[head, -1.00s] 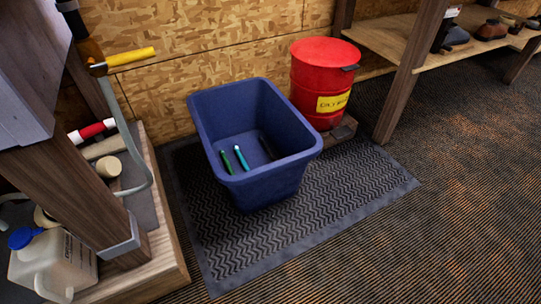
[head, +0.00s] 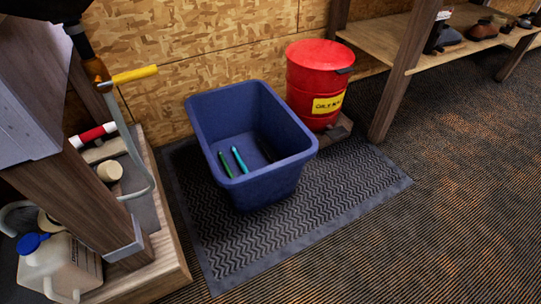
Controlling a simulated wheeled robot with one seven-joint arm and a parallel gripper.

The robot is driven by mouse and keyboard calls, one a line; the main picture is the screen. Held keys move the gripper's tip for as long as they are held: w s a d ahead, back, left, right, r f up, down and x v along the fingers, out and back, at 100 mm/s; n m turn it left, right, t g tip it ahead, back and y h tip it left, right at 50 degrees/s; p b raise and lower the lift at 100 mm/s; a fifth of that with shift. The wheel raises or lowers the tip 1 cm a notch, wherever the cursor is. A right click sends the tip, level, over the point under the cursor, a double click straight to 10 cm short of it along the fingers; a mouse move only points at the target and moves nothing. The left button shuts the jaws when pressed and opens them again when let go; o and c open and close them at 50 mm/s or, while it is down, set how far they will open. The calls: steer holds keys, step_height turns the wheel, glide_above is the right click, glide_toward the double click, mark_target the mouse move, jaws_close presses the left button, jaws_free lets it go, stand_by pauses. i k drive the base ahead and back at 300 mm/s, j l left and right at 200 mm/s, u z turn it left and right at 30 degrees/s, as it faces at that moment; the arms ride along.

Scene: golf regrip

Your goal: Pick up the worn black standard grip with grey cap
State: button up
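A green grip (head: 225,164) and a teal grip (head: 239,159) lie in the same bin, to the left of the dark one. I cannot see my gripper in the head view.
The bin stands on a ridged black mat (head: 330,190). A red drum (head: 318,80) stands behind it to the right. A wooden bench with a lower shelf (head: 150,275) holding a jug (head: 62,265) is at left. Striped carpet (head: 440,230) at right is clear.

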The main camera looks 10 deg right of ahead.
mark_target(267, 153)
steer(key=i+l+z, duration=0.2)
steer(key=z, duration=0.2)
steer(key=i+l+z, duration=0.1)
steer(key=i+z, duration=0.25)
steer(key=i+l, duration=0.15)
steer(key=i, duration=0.25)
steer(key=i+l, duration=0.1)
steer(key=i, duration=0.3)
steer(key=i+u, duration=0.3)
steer(key=u, duration=0.15)
steer(key=i+l+u, duration=0.15)
steer(key=i+u, duration=0.15)
steer(key=u, duration=0.2)
steer(key=i+l+u, duration=0.25)
steer(key=u, duration=0.2)
steer(key=i+l+u, duration=0.2)
steer(key=l+u, duration=0.25)
steer(key=j, duration=0.1)
